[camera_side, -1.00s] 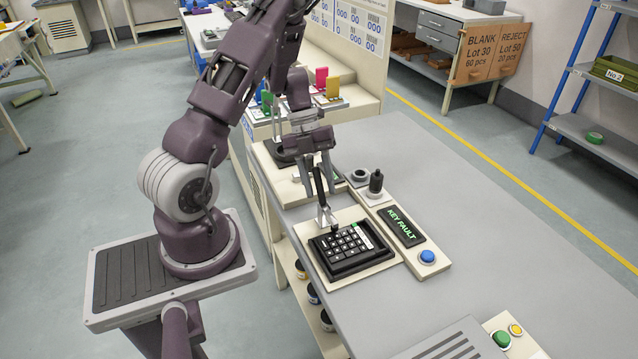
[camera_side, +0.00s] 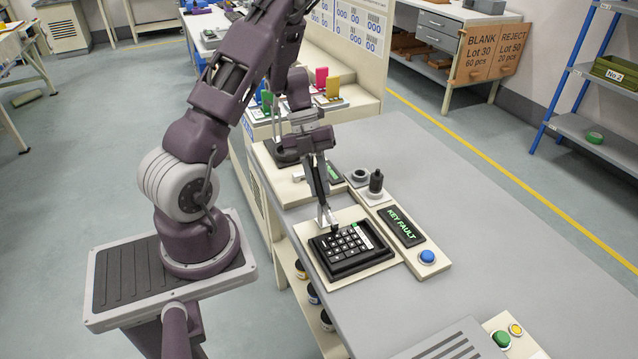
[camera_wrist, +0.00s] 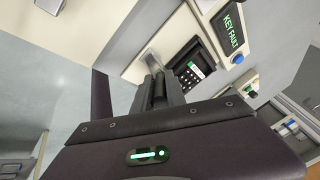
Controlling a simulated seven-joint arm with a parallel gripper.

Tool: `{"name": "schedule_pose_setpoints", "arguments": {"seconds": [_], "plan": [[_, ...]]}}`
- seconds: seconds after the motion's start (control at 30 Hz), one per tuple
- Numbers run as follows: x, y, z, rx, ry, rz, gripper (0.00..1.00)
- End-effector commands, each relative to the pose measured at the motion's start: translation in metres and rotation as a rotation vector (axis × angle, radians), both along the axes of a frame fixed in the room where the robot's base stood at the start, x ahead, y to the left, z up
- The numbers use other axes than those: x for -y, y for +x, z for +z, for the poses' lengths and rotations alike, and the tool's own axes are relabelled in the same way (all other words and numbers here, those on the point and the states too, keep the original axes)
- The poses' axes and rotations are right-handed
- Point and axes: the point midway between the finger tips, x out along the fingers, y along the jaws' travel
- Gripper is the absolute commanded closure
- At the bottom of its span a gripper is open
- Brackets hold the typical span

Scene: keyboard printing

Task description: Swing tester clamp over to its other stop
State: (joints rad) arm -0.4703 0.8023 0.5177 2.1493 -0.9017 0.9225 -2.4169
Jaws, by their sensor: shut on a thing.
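The tester clamp (camera_side: 328,215) stands at the back edge of the cream tester plate, its dark lever upright and its tip near the back of the black keypad (camera_side: 350,248). My gripper (camera_side: 321,190) is shut on the clamp's lever from above, hiding most of it. In the wrist view, my gripper (camera_wrist: 158,92) shows its fingers closed around the dark lever, with the keypad (camera_wrist: 190,75) just beyond. The tester display (camera_side: 401,226) reads KEY FAULT in green.
A blue button (camera_side: 427,257) sits at the front of the display panel. A black-knobbed post (camera_side: 376,183) stands behind the display. A green button (camera_side: 502,339) and a yellow one are at the lower right. The grey table (camera_side: 480,220) is clear to the right.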

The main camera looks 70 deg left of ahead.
Motion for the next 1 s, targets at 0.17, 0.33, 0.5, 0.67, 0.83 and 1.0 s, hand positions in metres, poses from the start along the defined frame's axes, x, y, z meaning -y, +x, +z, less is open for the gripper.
{"name": "schedule_pose_setpoints", "arguments": {"seconds": [0.17,0.33,0.5,0.67,0.83,1.0], "plan": [[-0.0001,0.0001,0.0005,0.001,-0.001,0.000,1.00],[-0.0001,0.0002,0.0006,0.001,-0.001,0.000,1.00],[-0.0002,0.0002,0.0007,0.001,-0.001,0.000,1.00],[-0.0002,0.0002,0.0008,0.002,0.000,0.001,1.00],[-0.0007,0.0002,0.0005,0.002,-0.005,0.001,1.00],[-0.0035,0.0001,-0.0014,0.001,-0.048,0.002,1.00]]}}
